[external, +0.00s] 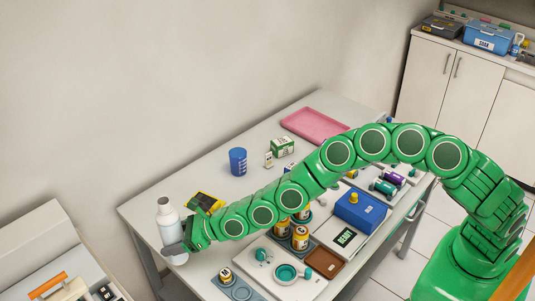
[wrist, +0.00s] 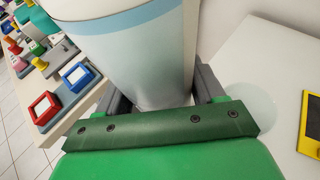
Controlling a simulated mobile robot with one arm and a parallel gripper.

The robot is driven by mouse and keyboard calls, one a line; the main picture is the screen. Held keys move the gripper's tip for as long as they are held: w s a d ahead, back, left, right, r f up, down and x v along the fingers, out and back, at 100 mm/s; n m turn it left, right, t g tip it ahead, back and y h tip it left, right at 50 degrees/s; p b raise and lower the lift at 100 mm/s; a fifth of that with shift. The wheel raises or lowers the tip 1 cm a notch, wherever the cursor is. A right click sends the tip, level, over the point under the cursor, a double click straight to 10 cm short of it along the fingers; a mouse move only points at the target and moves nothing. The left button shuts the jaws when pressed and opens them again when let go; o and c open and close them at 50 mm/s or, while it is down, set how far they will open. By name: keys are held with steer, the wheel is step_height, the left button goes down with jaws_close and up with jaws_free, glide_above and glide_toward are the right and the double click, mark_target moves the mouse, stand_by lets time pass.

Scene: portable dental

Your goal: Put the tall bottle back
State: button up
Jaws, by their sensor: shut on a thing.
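In the wrist view the bottle (wrist: 140,55) fills the upper middle and shows a pale blue band. My gripper (external: 174,248) is shut on the lower part of the bottle, with a grey finger on each side in the wrist view (wrist: 160,92). A pale round mark (wrist: 249,102) lies on the tabletop right of the gripper in the wrist view.
A yellow-framed dark panel (external: 205,201) lies just right of the bottle. A blue cup (external: 238,162), a green-white box (external: 282,146) and a pink tray (external: 315,125) stand farther back. Amber jars (external: 300,238) and trays crowd the front beneath my arm. The back-left tabletop is mostly clear.

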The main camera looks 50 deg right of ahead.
steer(key=s+d+r, duration=0.1)
steer(key=d+r, duration=0.3)
steer(key=d, duration=0.5)
steer(key=s+d+r, duration=0.1)
steer(key=d+r, duration=0.3)
steer(key=d, duration=0.6)
steer(key=shift+s+d+n+g+y, duration=0.15)
steer(key=shift+d+n+g+y, duration=0.15)
steer(key=shift+n+y, duration=0.1)
steer(key=shift+m+h, duration=0.4)
steer(key=s+d, duration=0.2)
steer(key=d, duration=0.3)
steer(key=s+d, duration=0.2)
steer(key=d, duration=0.3)
steer(key=s+d, duration=0.2)
steer(key=d, duration=0.3)
steer(key=shift+s+d+r, duration=0.15)
steer(key=shift+s+d, duration=0.15)
steer(key=shift+s, duration=0.1)
steer(key=shift+w+a+f, duration=0.55)
steer(key=shift+w+f, duration=1.5)
steer(key=shift+f, duration=0.2)
steer(key=shift+w+a+f, duration=0.5)
steer(key=shift+w+f, duration=1.5)
steer(key=shift+f, duration=0.2)
steer(key=shift+w+a+f, duration=0.55)
steer(key=shift+w+f, duration=1.5)
steer(key=shift+f, duration=0.2)
